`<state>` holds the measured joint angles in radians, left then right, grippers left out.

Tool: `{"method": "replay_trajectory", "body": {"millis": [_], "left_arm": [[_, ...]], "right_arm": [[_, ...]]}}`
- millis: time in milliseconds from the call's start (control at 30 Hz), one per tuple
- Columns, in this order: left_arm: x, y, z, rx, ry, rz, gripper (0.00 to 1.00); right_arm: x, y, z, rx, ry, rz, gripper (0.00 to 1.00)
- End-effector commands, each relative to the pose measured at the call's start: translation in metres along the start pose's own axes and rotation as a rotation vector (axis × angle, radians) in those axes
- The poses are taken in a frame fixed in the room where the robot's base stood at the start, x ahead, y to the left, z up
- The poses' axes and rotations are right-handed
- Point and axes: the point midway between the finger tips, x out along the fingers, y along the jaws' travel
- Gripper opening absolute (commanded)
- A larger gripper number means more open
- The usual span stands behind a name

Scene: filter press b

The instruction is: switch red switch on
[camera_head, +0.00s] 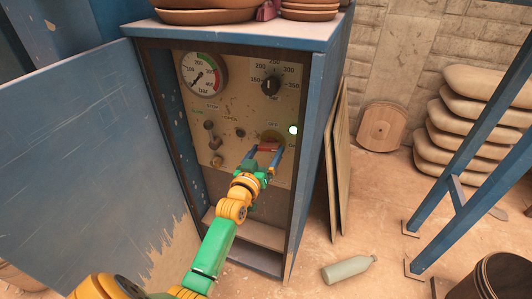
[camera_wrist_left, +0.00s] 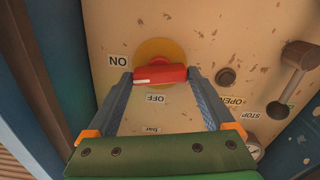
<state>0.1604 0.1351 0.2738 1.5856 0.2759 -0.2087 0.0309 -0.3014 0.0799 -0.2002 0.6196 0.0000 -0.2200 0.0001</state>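The red switch (camera_head: 268,146) is a bar handle on a round yellow plate, low on the right of the cream control panel (camera_head: 230,110). In the left wrist view the red switch (camera_wrist_left: 160,75) lies level, its white-marked end towards the ON label (camera_wrist_left: 118,61); the OFF label (camera_wrist_left: 156,98) is below it. Both labels appear upside down there. My left gripper (camera_head: 265,153) is at the switch, one finger against each end of the bar, as the left wrist view (camera_wrist_left: 160,78) also shows. My right gripper is out of view.
A gauge (camera_head: 204,74), a black dial (camera_head: 270,85) and a lever (camera_head: 211,133) are on the panel. The cabinet's blue door (camera_head: 90,160) stands open at left. A bottle (camera_head: 348,269) lies on the floor.

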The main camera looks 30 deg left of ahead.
Motion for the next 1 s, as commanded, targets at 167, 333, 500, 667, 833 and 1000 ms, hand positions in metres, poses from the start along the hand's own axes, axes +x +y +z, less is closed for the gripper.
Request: {"method": "replay_trajectory", "body": {"millis": [167, 333, 500, 667, 833, 1000], "left_arm": [[0.0, 0.0, 0.0, 0.0, 0.0, 0.0, 0.35], [0.0, 0.001, -0.004, 0.144, -0.005, 0.0, 0.29], [0.0, 0.0, 0.001, 0.236, -0.003, 0.0, 0.29], [0.0, 0.0, 0.001, 0.235, -0.003, 0.0, 0.88], [0.0, 0.0, 0.001, 0.233, -0.002, 0.0, 1.0], [-0.005, 0.0, 0.0, 0.232, -0.001, 0.001, 1.0]], "right_arm": [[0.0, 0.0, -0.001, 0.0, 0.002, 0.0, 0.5], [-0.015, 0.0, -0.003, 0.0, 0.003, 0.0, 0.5], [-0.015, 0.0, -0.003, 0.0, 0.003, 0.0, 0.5], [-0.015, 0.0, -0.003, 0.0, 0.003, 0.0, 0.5], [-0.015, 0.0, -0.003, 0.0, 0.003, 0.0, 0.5], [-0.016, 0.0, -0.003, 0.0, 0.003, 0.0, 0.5]]}}
